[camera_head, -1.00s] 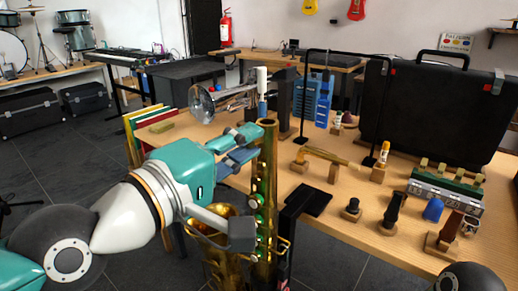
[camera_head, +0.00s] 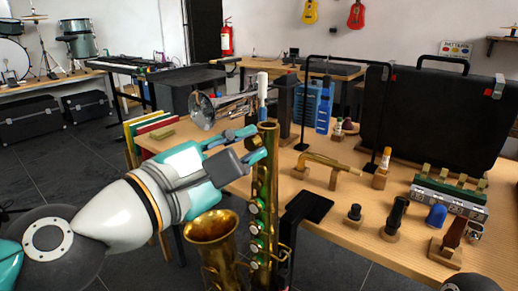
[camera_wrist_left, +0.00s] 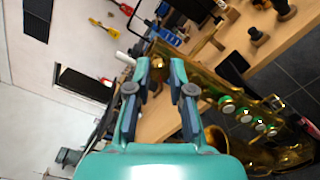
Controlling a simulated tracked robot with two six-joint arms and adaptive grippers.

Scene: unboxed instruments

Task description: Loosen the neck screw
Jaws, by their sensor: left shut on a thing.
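The brass saxophone (camera_head: 211,227) stands upright at the table's front edge, its bell to the left and its straight body tube with green-centred keys to the right. It also shows slanted in the left wrist view (camera_wrist_left: 210,84). My left gripper (camera_head: 257,143) comes in from the left, fingertips at the top of the body tube. In the left wrist view its two fingers (camera_wrist_left: 161,68) reach the tube's end with a narrow gap between them. It is shut on the neck screw, which is too small and covered to make out. My right gripper is not in view.
A curved brass tube (camera_head: 330,161) rests on wooden blocks on the table (camera_head: 340,213). A black stand base (camera_head: 309,206) is right of the saxophone.

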